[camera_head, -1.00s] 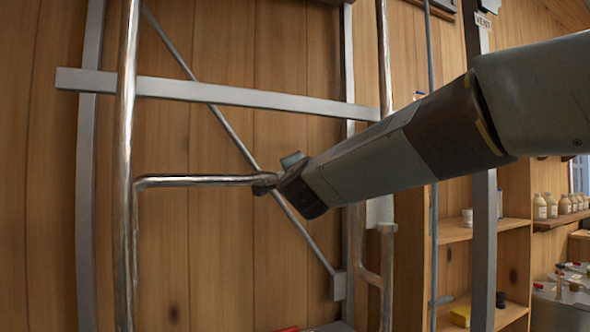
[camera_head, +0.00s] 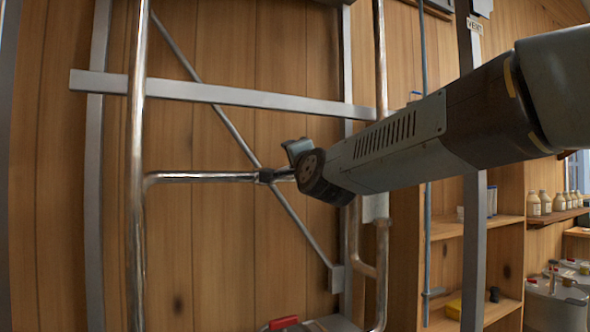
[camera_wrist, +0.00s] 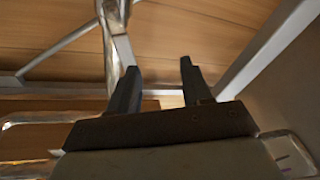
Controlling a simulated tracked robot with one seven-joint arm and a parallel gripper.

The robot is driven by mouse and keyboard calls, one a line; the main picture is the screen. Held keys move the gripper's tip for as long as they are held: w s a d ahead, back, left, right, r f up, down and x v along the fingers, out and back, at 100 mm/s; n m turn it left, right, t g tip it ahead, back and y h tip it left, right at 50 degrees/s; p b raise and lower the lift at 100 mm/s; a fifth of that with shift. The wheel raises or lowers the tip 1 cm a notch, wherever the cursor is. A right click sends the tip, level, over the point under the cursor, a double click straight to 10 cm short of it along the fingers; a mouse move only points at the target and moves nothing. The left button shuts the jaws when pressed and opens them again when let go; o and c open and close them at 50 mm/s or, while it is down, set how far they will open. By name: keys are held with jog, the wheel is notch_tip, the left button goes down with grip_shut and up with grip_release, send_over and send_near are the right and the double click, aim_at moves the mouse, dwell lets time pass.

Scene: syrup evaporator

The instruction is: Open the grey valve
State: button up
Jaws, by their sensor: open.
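My gripper (camera_wrist: 159,64) shows in the wrist view with two dark fingers spread apart and nothing held between them. A shiny pipe (camera_wrist: 115,25) rises just beyond the left finger, with a small grey piece beside that finger's tip; I cannot tell whether they touch. My wrist covers the pipe's right part.
Upright pipes (camera_head: 137,230) and a grey cross bar (camera_head: 230,95) stand before the wooden wall. A grey post (camera_head: 474,230) stands right of my arm, before shelves (camera_head: 500,225) with bottles. A red-handled item (camera_head: 284,322) shows at the bottom edge.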

jog(key=s+d+f+n+g+y, duration=0.1)
jog(key=s+d+f+g+y, duration=0.15)
jog(key=s+d+g, duration=0.35)
jog(key=w+a+t, duration=0.2)
jog(key=w+a, duration=0.3)
jog(key=w, duration=0.8)
jog(key=shift+w+a+h, duration=0.15)
jog(key=shift+w+h, duration=0.05)
jog(key=shift+h, duration=0.15)
jog(key=shift+c, duration=0.3)
grip_shut()
jog(key=shift+f, duration=0.1)
